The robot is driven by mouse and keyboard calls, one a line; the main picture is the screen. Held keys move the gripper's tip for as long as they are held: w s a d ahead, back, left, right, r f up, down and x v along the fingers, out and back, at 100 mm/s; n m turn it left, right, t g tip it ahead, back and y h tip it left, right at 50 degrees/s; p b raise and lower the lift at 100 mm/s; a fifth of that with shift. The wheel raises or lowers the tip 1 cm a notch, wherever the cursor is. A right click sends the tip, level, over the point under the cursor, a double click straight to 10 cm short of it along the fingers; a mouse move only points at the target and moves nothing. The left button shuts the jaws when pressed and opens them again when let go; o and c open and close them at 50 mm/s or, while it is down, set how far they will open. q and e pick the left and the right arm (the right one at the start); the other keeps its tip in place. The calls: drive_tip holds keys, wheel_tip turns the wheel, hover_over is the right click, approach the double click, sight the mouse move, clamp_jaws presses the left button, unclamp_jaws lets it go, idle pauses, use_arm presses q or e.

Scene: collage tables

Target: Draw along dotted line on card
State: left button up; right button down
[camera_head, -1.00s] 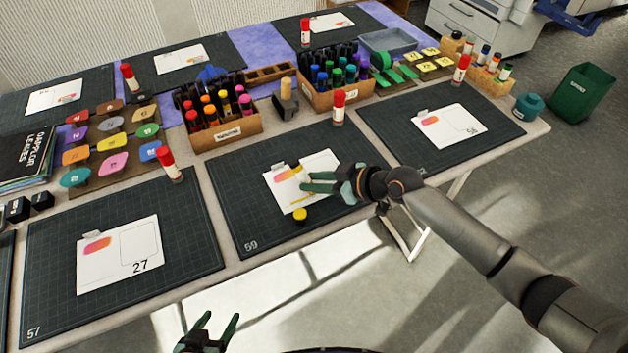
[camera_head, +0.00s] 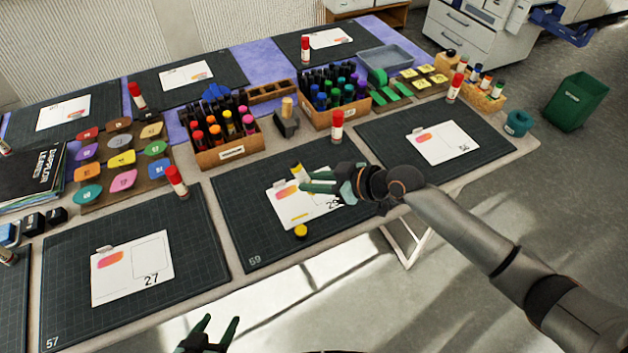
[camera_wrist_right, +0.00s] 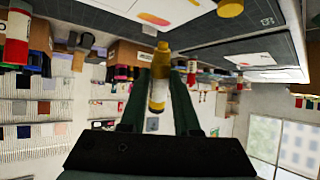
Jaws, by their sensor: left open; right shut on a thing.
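A white card (camera_head: 284,205) lies on the dark cutting mat numbered 59 (camera_head: 246,215). It has an orange-pink patch, a yellow stroke near its lower edge and a number at its right, partly covered by my arm. My right gripper (camera_head: 305,182) is shut on a yellow marker (camera_head: 297,171) over the card's far part. The marker also shows between the fingers in the right wrist view (camera_wrist_right: 159,78). I cannot tell whether its tip touches the card. A yellow cap (camera_head: 301,231) stands by the card's near edge. My left gripper (camera_head: 212,332) is open and empty, off the table's front edge.
A wooden box of warm-coloured markers (camera_head: 229,150) and one of cool-coloured markers (camera_head: 338,112) stand behind the mat. A red-capped glue stick (camera_head: 337,127) stands at the mat's far edge. Other mats hold cards, such as card 27 (camera_head: 125,272).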

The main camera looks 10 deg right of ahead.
drive_tip(key=shift+t+y, duration=0.3)
drive_tip(key=shift+y, duration=0.1)
drive_tip(key=f+b, duration=0.2)
drive_tip(key=b, duration=0.1)
drive_tip(key=f+b, duration=0.2)
drive_tip(key=b, duration=0.2)
drive_tip(key=shift+s+d+f, duration=0.15)
drive_tip(key=shift+d+f, duration=0.05)
drive_tip(key=shift+f, duration=0.05)
drive_tip(key=f+b, duration=0.1)
drive_tip(key=b, duration=0.2)
drive_tip(key=shift+s+d+f+y, duration=0.1)
drive_tip(key=shift+y, duration=0.2)
use_arm(q)
wheel_tip(320, 180, down, 8)
drive_tip(key=w+d, duration=0.1)
drive_tip(key=d, duration=0.1)
drive_tip(key=shift+w+d+m+h, duration=0.25)
drive_tip(key=shift+d+m+h, duration=0.05)
drive_tip(key=shift+d+h, duration=0.1)
drive_tip(key=shift+s+a+f+b, duration=0.1)
drive_tip(key=shift+a+f+b, duration=0.1)
drive_tip(key=shift+f+b, duration=0.15)
drive_tip(key=shift+f+b, duration=0.7)
use_arm(e)
drive_tip(key=shift+f, duration=0.75)
use_arm(q)
drive_tip(key=shift+r, duration=0.2)
